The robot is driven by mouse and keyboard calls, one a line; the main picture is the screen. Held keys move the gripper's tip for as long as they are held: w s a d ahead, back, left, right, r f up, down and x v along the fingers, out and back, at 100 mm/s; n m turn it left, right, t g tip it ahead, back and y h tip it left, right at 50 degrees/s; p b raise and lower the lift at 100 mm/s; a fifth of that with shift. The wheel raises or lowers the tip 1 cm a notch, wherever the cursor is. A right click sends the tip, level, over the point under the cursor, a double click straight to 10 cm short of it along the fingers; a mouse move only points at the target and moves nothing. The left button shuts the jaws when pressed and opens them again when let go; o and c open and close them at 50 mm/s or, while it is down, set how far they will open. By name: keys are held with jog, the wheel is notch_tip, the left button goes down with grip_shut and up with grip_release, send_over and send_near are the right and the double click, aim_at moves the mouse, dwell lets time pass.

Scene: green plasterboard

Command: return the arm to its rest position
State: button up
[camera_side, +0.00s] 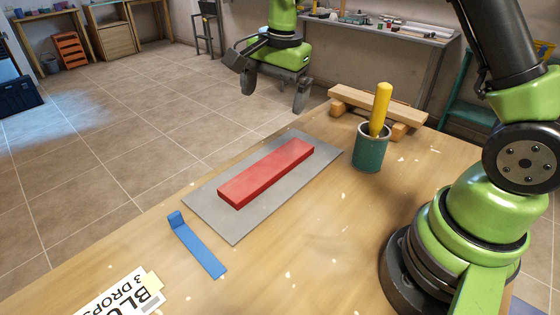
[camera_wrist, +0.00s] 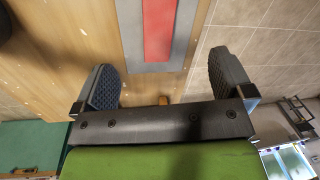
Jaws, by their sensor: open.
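My gripper (camera_side: 274,92) hangs in the air at the upper middle of the side view, beyond the far edge of the workbench. Its two fingers are wide apart with nothing between them. In the wrist view the spread fingers (camera_wrist: 164,78) show at left and right, with bare floor and bench edge between them. A red bar (camera_side: 266,172) lies flat on a grey plate (camera_side: 232,226) on the bench, apart from my gripper. The bar also shows at the top of the wrist view (camera_wrist: 158,25), with the plate (camera_wrist: 129,30) around it.
A teal cup (camera_side: 369,155) holding a yellow stick (camera_side: 380,108) stands upright right of the plate. A wooden rack (camera_side: 375,103) lies behind it. A blue angled strip (camera_side: 200,250) and a printed card (camera_side: 122,296) lie at the front left. The bench (camera_side: 310,255) is clear in front.

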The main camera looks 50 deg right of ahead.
jog(key=s+a+r+n+t, duration=0.25)
jog(key=s+r+n, duration=0.25)
jog(key=s+r, duration=0.55)
jog(key=s+a+r+n+t+y, duration=0.1)
jog(key=s+n+t, duration=0.2)
jog(key=s+n, duration=0.3)
jog(key=s, duration=0.5)
jog(key=shift+r+y, duration=0.2)
jog(key=shift+y, duration=0.1)
